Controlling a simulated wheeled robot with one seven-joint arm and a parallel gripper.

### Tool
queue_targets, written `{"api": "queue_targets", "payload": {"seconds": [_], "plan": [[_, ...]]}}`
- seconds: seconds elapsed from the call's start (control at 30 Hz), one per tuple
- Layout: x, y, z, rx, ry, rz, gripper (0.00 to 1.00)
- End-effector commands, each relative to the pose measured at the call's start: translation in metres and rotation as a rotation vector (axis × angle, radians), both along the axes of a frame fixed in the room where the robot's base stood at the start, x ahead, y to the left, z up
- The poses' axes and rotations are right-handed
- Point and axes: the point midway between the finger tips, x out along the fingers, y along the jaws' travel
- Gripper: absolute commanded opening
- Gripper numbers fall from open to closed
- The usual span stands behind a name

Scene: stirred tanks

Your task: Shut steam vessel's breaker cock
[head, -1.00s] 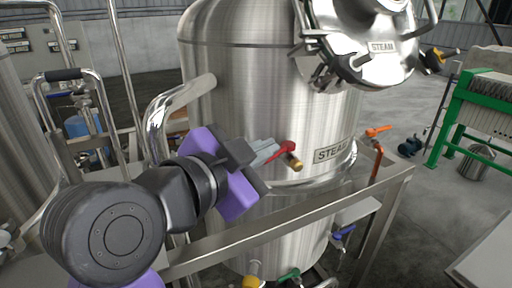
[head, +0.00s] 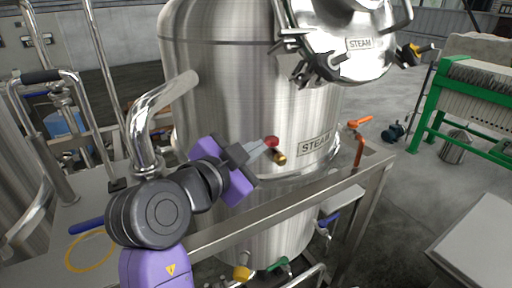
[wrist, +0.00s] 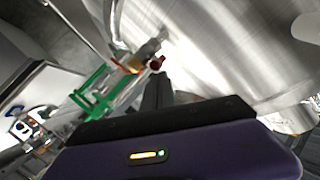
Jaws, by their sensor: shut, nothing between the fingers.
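The steel steam vessel (head: 225,90) stands in front of me with a STEAM label (head: 315,145) on its side. A small cock with a red handle (head: 271,142) and a brass end (head: 281,159) sticks out of its wall, left of the label. My gripper (head: 262,146) is shut and empty, its grey fingertips at the red handle. I cannot tell whether they touch it. In the wrist view the red handle (wrist: 157,63) shows just beyond the fingers (wrist: 158,88). Part of the handle may be hidden behind the fingers.
An orange-handled valve (head: 358,123) stands right of the vessel. Yellow (head: 242,273), green (head: 277,264) and blue (head: 328,220) handles sit below it. A steel frame rail (head: 290,205) runs in front, and a bent pipe (head: 145,120) rises at left. A green-framed machine (head: 425,110) stands at right.

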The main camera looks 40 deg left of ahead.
Motion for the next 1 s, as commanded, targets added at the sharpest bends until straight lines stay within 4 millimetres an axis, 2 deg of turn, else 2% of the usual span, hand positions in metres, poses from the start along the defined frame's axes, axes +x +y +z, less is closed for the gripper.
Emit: {"api": "queue_targets", "payload": {"seconds": [0.17, 0.53, 1.0], "plan": [[0.0, 0.005, -0.003, 0.001, -0.001, 0.0, 0.0], [-0.002, 0.033, -0.003, -0.001, 0.001, 0.001, 0.0], [-0.002, 0.035, -0.002, -0.003, 0.006, 0.005, 0.0]]}}
